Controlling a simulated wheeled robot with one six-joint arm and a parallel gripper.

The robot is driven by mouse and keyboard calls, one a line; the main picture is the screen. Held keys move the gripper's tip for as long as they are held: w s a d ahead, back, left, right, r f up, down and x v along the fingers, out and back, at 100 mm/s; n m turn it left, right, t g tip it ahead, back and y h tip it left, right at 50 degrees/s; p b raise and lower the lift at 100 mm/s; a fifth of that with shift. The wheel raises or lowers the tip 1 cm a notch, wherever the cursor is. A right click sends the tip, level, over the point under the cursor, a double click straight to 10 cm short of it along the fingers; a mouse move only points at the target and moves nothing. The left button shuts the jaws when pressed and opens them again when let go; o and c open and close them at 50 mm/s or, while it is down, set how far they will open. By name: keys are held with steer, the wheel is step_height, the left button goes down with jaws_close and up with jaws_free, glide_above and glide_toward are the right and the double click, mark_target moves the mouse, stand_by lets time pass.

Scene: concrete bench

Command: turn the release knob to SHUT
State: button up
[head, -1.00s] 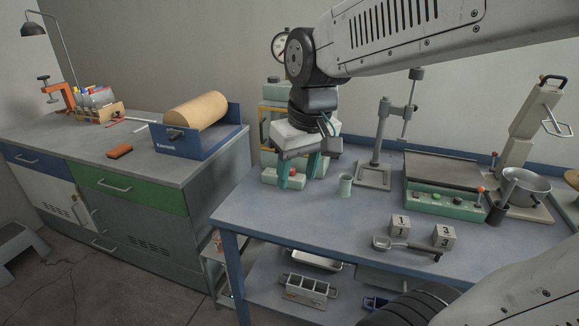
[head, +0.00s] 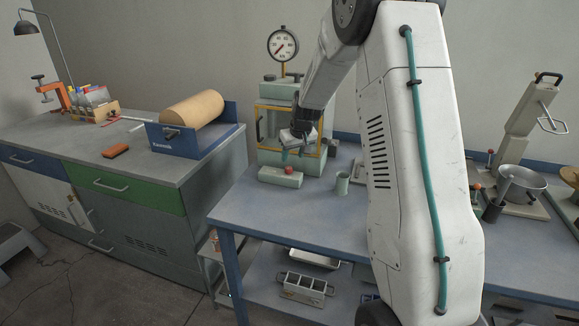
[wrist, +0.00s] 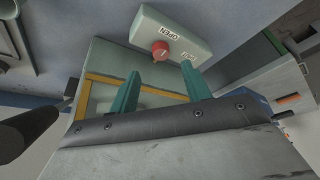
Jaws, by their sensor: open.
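The release knob is a small red round knob (head: 288,169) on the front of a pale green block (head: 278,178) at the foot of the press with the yellow frame. In the wrist view the knob (wrist: 160,50) sits on the block's face, near an OPEN label (wrist: 168,32) and a partly visible SHUT label (wrist: 190,56). Its pointer direction is too small to tell. My gripper (head: 292,154) is open and empty, just above and behind the knob in the head view. In the wrist view its teal fingertips (wrist: 160,67) stand either side of the knob, apart from it.
The press carries a dial gauge (head: 283,44) on top. A small green cup (head: 342,184) stands right of the block on the blue bench (head: 300,215). A dark cylinder (wrist: 35,130) shows at the left of the wrist view. My arm hides much of the bench's right.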

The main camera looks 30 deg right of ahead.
mark_target(289, 168)
steer(key=x, duration=0.6)
steer(key=shift+f, duration=0.3)
steer(key=c, duration=1)
